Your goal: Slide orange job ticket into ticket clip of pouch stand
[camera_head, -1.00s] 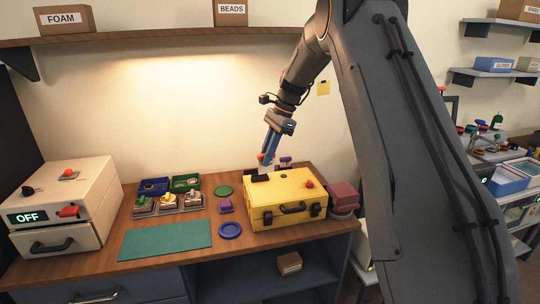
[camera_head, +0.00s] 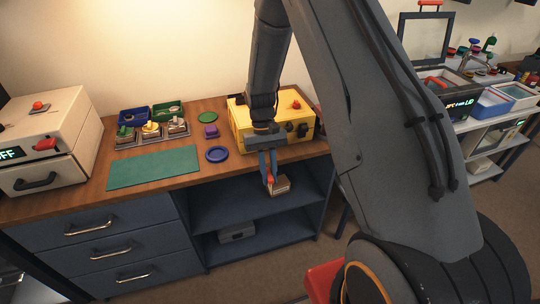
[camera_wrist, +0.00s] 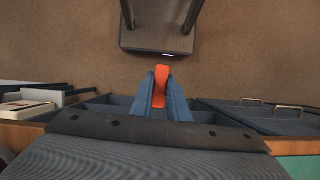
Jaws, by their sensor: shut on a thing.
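The orange job ticket (camera_wrist: 160,84) stands between the two blue fingers of my gripper (camera_wrist: 160,98) in the wrist view. In the head view the ticket shows as a small orange-red piece (camera_head: 270,181) at the fingertips. My gripper (camera_head: 269,176) is shut on it and points down, in front of the bench edge and the open shelves below. I cannot make out the pouch stand or its ticket clip in either view.
A yellow case (camera_head: 240,113) stands on the bench behind my gripper. A small cardboard box (camera_head: 281,187) sits on the upper shelf behind the fingertips. A green mat (camera_head: 153,167) and a blue round dish (camera_head: 217,155) lie left. Drawers (camera_head: 100,251) are below; floor is open in front.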

